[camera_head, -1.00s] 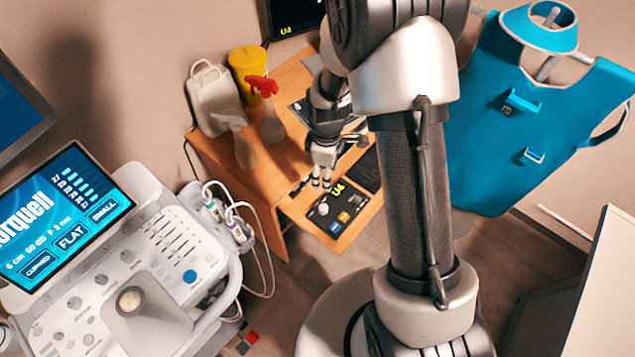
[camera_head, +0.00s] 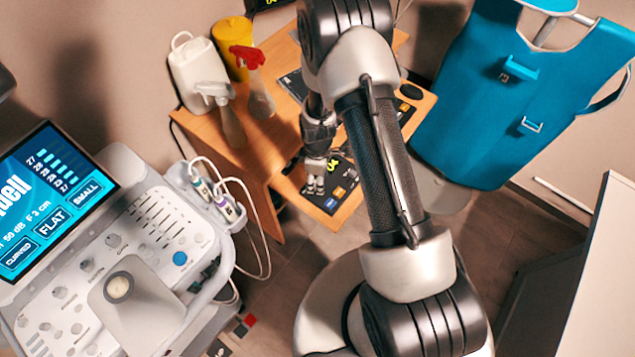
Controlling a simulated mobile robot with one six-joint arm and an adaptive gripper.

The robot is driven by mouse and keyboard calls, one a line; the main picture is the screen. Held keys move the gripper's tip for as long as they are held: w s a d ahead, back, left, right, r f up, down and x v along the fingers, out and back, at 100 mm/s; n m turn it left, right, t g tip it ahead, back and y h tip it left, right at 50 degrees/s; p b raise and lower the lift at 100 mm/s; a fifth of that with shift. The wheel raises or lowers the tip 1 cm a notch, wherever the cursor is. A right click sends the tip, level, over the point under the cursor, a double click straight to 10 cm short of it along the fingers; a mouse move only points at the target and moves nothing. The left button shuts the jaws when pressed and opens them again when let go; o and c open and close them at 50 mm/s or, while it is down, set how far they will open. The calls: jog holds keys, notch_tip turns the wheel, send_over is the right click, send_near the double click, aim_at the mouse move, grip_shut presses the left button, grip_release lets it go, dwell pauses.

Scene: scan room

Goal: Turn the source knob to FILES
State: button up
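The black control panel (camera_head: 346,178) lies on the wooden desk, with a yellow marking and small orange, white and blue patches. Its labels are too small to read. The source knob is not visible now; my gripper covers the part of the panel where a round knob showed earlier. My gripper (camera_head: 314,190) points down over the panel's left part, fingertips close to its surface. I cannot tell whether it touches the knob or how far apart the fingers are.
On the wooden desk (camera_head: 235,165) stand a white jug (camera_head: 196,72), a yellow container (camera_head: 232,40) and spray bottles, one with a red head (camera_head: 247,56). An ultrasound console (camera_head: 170,225) stands at left, a blue apron (camera_head: 515,100) at right.

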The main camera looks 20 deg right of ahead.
jog(key=shift+f, duration=0.85)
grip_shut()
